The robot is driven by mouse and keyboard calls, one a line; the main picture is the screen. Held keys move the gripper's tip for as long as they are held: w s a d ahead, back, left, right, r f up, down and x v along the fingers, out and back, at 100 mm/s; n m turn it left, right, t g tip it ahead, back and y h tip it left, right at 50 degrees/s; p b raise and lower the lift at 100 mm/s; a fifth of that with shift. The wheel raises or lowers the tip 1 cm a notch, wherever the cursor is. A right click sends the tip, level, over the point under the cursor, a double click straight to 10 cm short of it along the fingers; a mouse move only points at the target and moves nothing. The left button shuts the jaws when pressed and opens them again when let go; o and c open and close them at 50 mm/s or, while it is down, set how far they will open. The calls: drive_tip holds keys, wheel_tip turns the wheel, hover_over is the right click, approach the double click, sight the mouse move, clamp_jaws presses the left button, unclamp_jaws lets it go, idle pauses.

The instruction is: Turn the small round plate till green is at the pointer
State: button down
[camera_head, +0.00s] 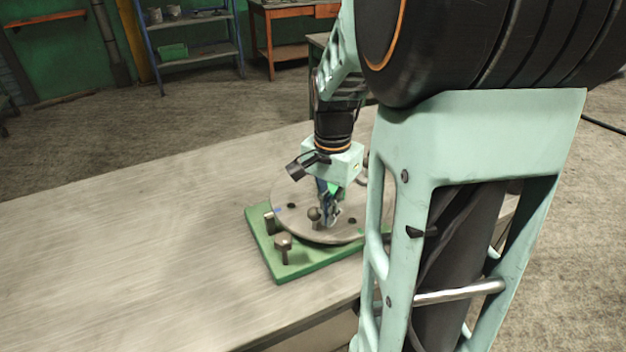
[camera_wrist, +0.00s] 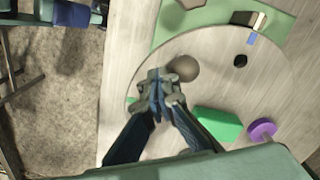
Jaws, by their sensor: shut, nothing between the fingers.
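The round grey plate (camera_head: 296,222) lies on a green base (camera_head: 262,243) on the bench; it also fills much of the wrist view (camera_wrist: 212,45). A ball-topped knob (camera_wrist: 185,68) stands on it. A blue mark (camera_wrist: 252,39) on the rim is close to a small metal block (camera_wrist: 258,19), which looks like the pointer. A green block-like piece (camera_wrist: 218,123) and a purple round piece (camera_wrist: 262,130) show on the plate's other side. My gripper (camera_wrist: 155,78) is shut and empty, low over the plate beside the knob; I cannot tell whether they touch. It partly hides the plate (camera_head: 330,218).
The bench (camera_head: 130,240) is clear to the left. Shelves (camera_head: 195,45) and an orange-brown table (camera_head: 290,12) stand far back.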

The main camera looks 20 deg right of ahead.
sight(311, 210)
idle(0.4)
drive_tip(key=shift+w+a, duration=0.5)
drive_tip(key=shift+a, duration=0.35)
drive_tip(key=shift+w+a+p, duration=0.35)
drive_tip(key=shift+w+a, duration=0.25)
drive_tip(key=shift+w, duration=0.1)
